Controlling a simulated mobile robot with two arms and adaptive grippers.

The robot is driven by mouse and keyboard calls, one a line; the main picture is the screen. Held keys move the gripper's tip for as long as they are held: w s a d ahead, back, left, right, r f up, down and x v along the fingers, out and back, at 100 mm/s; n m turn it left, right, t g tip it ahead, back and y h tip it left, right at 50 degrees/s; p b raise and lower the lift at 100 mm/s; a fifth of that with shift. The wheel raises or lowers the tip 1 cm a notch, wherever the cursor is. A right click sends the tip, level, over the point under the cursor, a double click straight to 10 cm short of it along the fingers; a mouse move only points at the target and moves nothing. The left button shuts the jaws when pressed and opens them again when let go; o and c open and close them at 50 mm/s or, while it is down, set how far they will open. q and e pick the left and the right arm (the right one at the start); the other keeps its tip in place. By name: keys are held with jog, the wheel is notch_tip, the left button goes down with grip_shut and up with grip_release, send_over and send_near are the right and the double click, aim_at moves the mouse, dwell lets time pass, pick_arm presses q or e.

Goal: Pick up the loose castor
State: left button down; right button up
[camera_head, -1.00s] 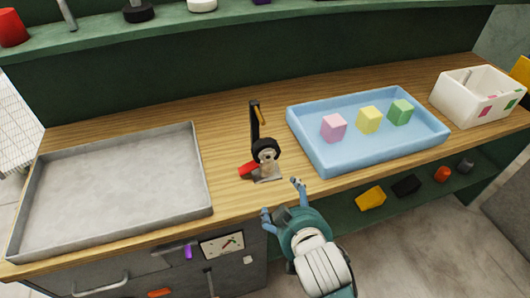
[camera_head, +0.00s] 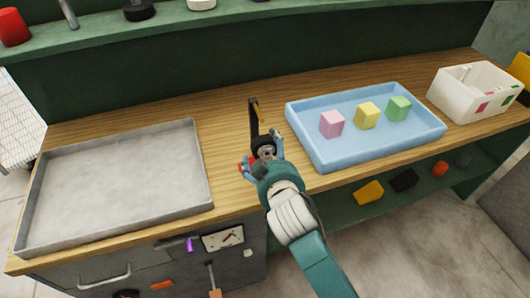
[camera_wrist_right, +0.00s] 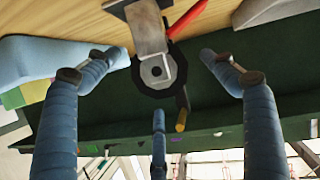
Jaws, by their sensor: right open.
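The castor (camera_head: 264,142) stands on the wooden bench between the two trays, and my gripper partly hides it. It has a black wheel, a grey metal bracket and a red lever. In the right wrist view the castor (camera_wrist_right: 156,72) shows its wheel, bracket and lever clearly. My right gripper (camera_head: 262,153) is open at the castor, with blue fingers on either side of it. In the right wrist view the open right gripper (camera_wrist_right: 163,60) has two fingers flanking the wheel and a third finger below it in the picture. I cannot tell whether they touch. My left gripper is not in view.
A black upright with an orange part (camera_head: 254,118) stands right behind the castor. A blue tray (camera_head: 370,160) with pink, yellow and green blocks lies close on the right. A grey metal tray (camera_head: 110,190) lies left. A white bin (camera_head: 455,102) stands far right.

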jog(key=shift+w+a+f, duration=0.1)
jog(key=shift+w+f, duration=0.2)
jog(key=shift+w, duration=0.35)
jog(key=shift+s, duration=0.15)
jog(key=c, duration=1.7)
